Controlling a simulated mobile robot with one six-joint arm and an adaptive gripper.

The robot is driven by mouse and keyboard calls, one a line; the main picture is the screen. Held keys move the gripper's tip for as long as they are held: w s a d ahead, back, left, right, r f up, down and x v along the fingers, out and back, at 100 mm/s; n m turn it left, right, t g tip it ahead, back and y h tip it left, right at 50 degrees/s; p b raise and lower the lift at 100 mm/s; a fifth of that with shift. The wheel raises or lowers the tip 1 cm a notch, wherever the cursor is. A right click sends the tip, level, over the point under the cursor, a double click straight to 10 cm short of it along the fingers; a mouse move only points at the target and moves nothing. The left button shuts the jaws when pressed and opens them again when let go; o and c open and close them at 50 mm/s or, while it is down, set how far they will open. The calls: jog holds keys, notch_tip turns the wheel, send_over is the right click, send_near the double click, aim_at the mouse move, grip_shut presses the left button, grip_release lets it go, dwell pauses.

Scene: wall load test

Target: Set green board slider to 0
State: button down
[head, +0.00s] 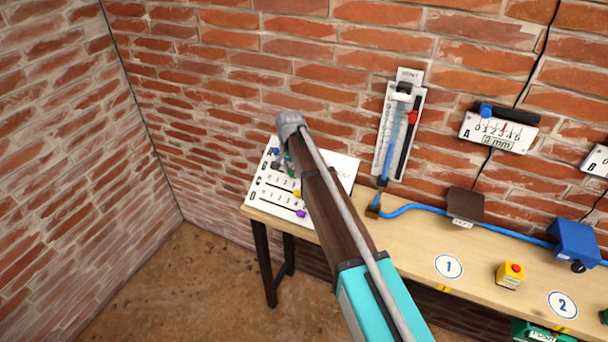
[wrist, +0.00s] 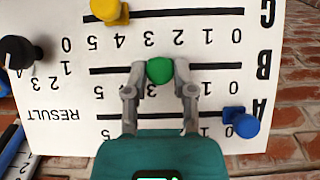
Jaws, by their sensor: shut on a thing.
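The white slider board (head: 343,168) lies at the left end of the bench; in the wrist view (wrist: 60,110) it shows upside down. My gripper (wrist: 160,75) has its fingers on both sides of the round green slider (wrist: 160,70) and is shut on it. The green slider sits on the line of row B, close to the 3 mark and well away from the 0 at the right of that row. In the head view my gripper (head: 290,150) is over the board and my arm hides much of it.
Near the green slider are a blue knob (wrist: 241,121) by row A's 0, a yellow knob (wrist: 110,11) on row C and a black knob (wrist: 18,52) beside RESULT. A purple knob (head: 301,213) shows on the board's front row. A wall gauge (head: 400,125) stands right of the board.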

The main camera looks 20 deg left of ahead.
send_near(269, 173)
notch_tip(269, 173, down, 5)
jog(key=shift+s+d+f, duration=0.1)
jog(key=shift+c, duration=2.3)
grip_release()
jog(key=shift+s, duration=0.15)
